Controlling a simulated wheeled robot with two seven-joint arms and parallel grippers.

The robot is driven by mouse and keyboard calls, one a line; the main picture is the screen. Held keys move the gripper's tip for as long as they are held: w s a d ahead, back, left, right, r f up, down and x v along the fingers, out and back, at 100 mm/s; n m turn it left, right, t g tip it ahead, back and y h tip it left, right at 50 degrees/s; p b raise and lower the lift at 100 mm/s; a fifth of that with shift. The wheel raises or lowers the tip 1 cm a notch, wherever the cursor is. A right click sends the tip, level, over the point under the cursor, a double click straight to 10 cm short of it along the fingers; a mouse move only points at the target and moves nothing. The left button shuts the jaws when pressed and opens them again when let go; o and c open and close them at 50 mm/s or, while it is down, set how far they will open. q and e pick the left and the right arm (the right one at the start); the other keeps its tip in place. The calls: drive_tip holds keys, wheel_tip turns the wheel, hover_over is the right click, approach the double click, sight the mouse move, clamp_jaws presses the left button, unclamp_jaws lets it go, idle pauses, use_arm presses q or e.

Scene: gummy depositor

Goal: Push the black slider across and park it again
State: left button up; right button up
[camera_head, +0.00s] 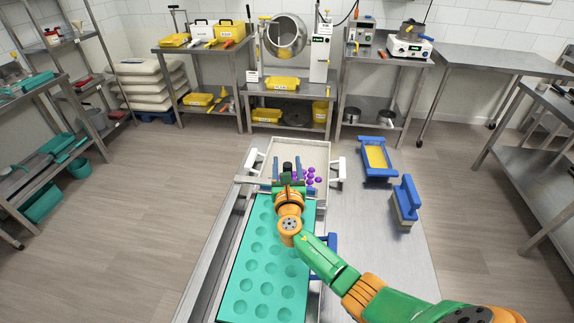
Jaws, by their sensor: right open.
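The black slider (287,166) shows as a small dark upright knob at the far end of the teal mould. My right gripper (287,174) is just on the near side of it, with its blue fingers apart, one to the left and one to the right of the knob. Contact cannot be told from here. The gripper's wrist hides the slider's lower part. The teal mould (249,284) with round hollows lies under my right arm and reaches toward the near edge. My left gripper is out of view.
Several purple gummies (311,178) lie right of the gripper. White handles stick out at both sides of the far tray (314,153). A blue-rimmed yellow tray (376,157) and a blue-handled tool (406,201) are to the right. The bench's right surface (385,265) is mostly clear.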

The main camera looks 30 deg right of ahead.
drive_tip(key=shift+s+a+r, duration=0.1)
drive_tip(key=shift+s+r, duration=0.05)
drive_tip(key=shift+s, duration=0.1)
drive_tip(key=c, duration=0.4)
clamp_jaws()
idle(0.7)
